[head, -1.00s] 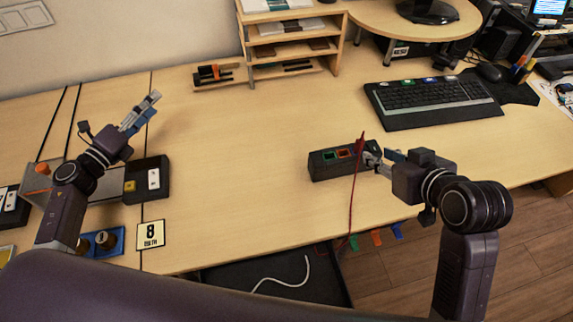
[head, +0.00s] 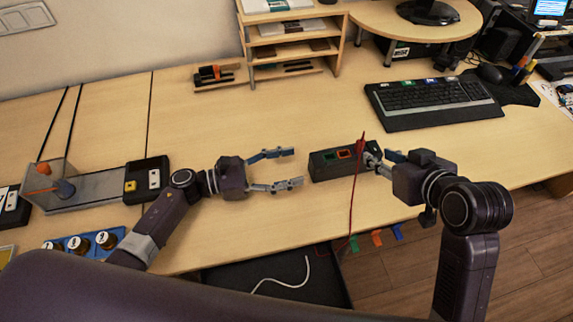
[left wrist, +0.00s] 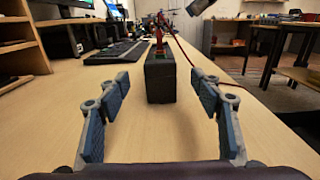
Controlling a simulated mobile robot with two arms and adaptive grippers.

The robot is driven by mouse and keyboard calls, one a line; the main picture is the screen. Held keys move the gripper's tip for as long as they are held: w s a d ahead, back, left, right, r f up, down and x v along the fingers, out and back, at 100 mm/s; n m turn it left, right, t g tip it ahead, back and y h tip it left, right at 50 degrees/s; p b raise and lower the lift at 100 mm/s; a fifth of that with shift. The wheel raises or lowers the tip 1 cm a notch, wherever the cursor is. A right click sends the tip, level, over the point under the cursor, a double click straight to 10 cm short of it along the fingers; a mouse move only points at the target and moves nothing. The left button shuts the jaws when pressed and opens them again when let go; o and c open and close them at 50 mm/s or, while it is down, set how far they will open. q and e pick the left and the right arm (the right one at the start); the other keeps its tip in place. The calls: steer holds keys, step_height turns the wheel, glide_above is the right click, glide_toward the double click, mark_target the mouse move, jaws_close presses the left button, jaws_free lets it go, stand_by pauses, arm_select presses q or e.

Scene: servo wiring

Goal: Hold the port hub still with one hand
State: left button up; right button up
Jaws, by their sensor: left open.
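The port hub (head: 326,171) is a long dark block on the desk, with green and orange-rimmed ports on top. My left gripper (head: 297,168) is open, its fingers pointing at the hub's left end, just short of it. In the left wrist view the hub (left wrist: 160,82) stands ahead, centred between the two spread fingers (left wrist: 162,105). A red plug (head: 361,142) with a red cable stands upright at the hub's right end. My right gripper (head: 376,158) is at that end, by the plug; whether it grips it is unclear.
A keyboard (head: 435,101) lies behind to the right. A shelf (head: 290,45) stands at the back. At left are a grey tray (head: 95,189), a black switch box (head: 147,180) and a blue knob block (head: 112,237). Coloured tabs (head: 377,238) hang at the front edge.

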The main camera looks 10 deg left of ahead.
mark_target(312, 162)
arm_select(q)
steer(key=x, duration=0.7)
steer(key=shift+w+d, duration=0.1)
steer(key=shift+d, duration=0.15)
steer(key=shift+c, duration=0.4)
